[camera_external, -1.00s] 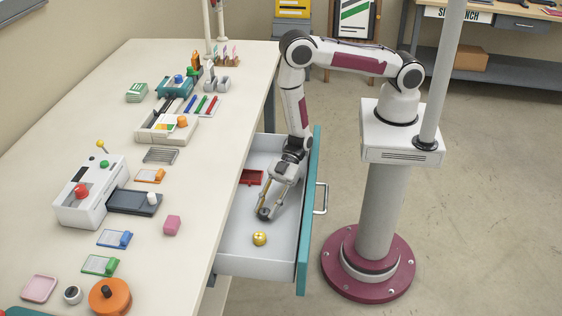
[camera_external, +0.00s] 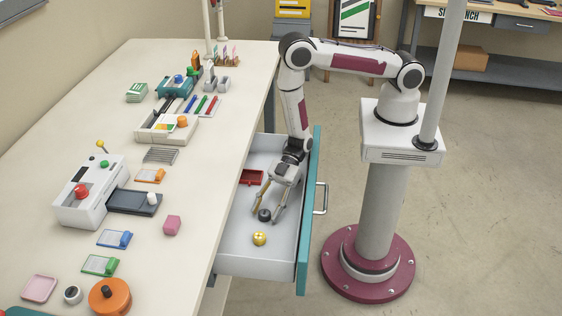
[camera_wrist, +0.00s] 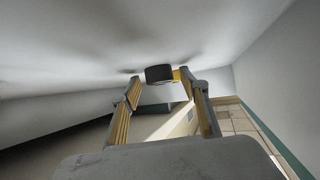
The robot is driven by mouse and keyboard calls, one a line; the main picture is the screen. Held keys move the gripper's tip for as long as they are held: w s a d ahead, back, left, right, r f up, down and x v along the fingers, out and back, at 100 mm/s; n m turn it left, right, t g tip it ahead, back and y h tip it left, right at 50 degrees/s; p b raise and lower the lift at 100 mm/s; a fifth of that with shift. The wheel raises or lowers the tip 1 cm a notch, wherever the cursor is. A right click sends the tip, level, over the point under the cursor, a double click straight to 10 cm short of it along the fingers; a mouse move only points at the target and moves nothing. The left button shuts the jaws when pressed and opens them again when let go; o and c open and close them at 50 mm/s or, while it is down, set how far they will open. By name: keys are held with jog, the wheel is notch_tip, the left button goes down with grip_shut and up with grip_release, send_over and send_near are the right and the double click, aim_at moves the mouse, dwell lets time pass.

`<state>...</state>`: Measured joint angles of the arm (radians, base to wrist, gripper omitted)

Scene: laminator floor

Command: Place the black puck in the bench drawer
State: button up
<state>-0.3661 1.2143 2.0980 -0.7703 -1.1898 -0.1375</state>
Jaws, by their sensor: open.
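The black puck (camera_external: 264,215) lies on the floor of the open bench drawer (camera_external: 232,254). My gripper (camera_external: 267,216) is inside the drawer with its fingers spread, one on each side of the puck and apart from it. In the wrist view the dark puck (camera_wrist: 159,74) shows just beyond the fingertips of my open gripper (camera_wrist: 160,85). Whether the puck touches either finger cannot be told exactly.
A yellow round piece (camera_external: 259,239) lies in the drawer in front of the puck. A red tray (camera_external: 251,177) is at the drawer's back left. The teal drawer front (camera_external: 309,220) and its handle (camera_external: 321,198) stand to the right. The bench top (camera_external: 190,230) holds several small items.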

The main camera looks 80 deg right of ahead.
jog(key=shift+r, duration=0.15)
jog(key=shift+s+d+r, duration=0.15)
jog(key=shift+d+r, duration=0.15)
jog(key=shift+d, duration=0.2)
jog(key=shift+s+d+r, duration=0.3)
jog(key=shift+d+r, duration=0.45)
jog(key=shift+r, duration=0.15)
notch_tip(320, 180, up, 6)
jog(key=shift+w+d, duration=0.1)
dwell(0.5)
